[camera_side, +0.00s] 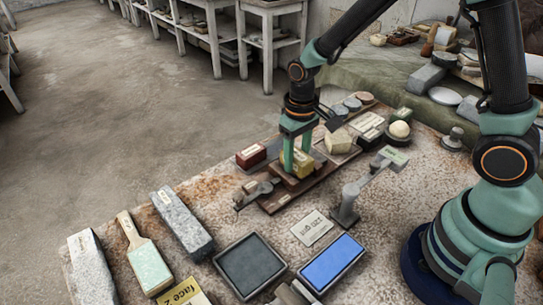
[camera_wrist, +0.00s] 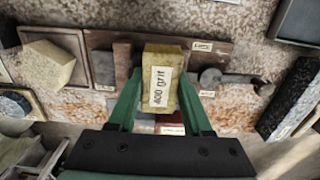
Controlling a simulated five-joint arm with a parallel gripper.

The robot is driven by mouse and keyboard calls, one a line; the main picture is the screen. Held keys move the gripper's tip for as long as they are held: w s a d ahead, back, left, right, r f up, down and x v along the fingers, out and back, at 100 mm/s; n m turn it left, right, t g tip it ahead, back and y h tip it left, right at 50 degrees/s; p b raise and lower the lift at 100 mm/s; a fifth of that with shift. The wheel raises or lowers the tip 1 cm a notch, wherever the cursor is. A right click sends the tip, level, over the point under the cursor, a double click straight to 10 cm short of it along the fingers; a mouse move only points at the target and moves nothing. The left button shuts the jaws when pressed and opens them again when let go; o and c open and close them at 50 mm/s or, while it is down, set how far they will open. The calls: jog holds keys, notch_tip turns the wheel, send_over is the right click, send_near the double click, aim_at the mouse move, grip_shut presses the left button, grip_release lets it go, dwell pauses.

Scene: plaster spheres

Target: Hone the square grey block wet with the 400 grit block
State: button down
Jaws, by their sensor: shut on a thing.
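My gripper (camera_side: 297,162) is shut on the yellow 400 grit block (camera_side: 301,163), pointing down over a dark brown wooden board (camera_side: 275,205). In the wrist view the block (camera_wrist: 161,78) sits between the green fingers, with its white "400 grit" label facing the camera. A narrow grey piece (camera_wrist: 103,68) lies on the board left of it. The square grey block cannot be made out for sure; the held block and fingers hide part of the board. Whether the held block touches what is under it cannot be told.
A cream block (camera_side: 338,141) stands behind. A grey metal stand (camera_side: 348,205), a dark tray (camera_side: 250,265) and a blue tray (camera_side: 332,262) are in front.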

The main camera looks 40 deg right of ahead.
jog(key=shift+s+f, duration=0.1)
jog(key=shift+s, duration=0.85)
jog(key=shift+w, duration=0.1)
jog(key=shift+w, duration=2.15)
jog(key=shift+s, duration=0.1)
jog(key=shift+s+r, duration=0.8)
jog(key=shift+s, duration=0.25)
jog(key=shift+f, duration=0.15)
